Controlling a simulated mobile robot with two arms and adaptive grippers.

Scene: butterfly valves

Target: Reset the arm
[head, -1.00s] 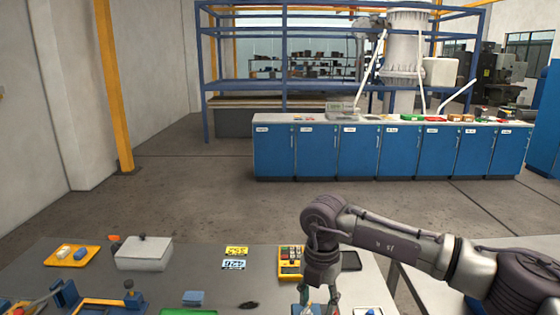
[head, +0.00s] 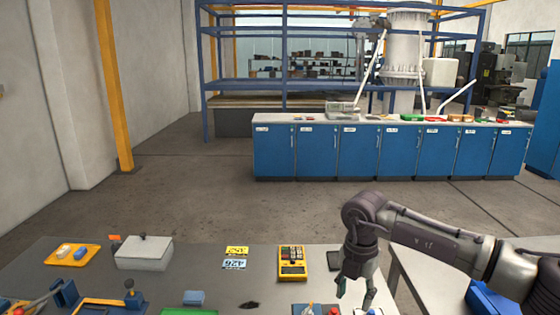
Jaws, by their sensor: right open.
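My right arm comes in from the right in the head view. Its gripper (head: 355,292) points down over the right front part of the grey table (head: 205,272). The gripper's fingers are apart and I see nothing held between them. My left gripper is not in view.
Blue cabinets (head: 345,150) stand beyond open floor.

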